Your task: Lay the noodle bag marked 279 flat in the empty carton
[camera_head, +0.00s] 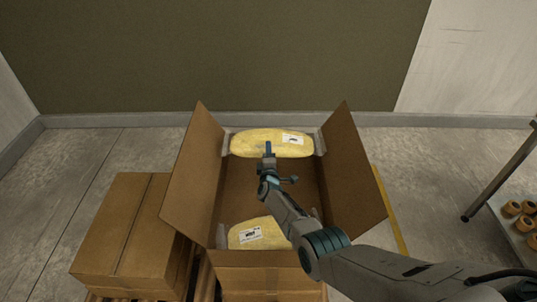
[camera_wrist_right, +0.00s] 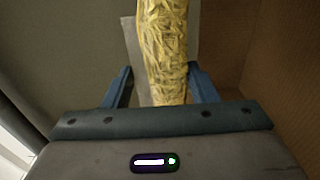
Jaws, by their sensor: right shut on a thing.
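The open carton (camera_head: 213,238) stands in the middle of the head view with its side flaps raised. A yellow noodle bag (camera_head: 246,141) with a white label lies across its far end. My right gripper (camera_head: 268,149) is at this bag's near edge and shut on it. In the right wrist view the bag (camera_wrist_right: 163,45) runs between the two blue fingers (camera_wrist_right: 161,88). A second yellow bag (camera_head: 262,231) lies at the carton's near end, partly hidden by my right arm. The label numbers are too small to read. My left gripper is out of view.
A closed, taped carton (camera_head: 115,230) stands left of the open one on a pallet. A metal rack (camera_head: 512,228) with several brown rolls stands at the far right. The carton's middle shows bare floor between the bags. A wall closes off the back.

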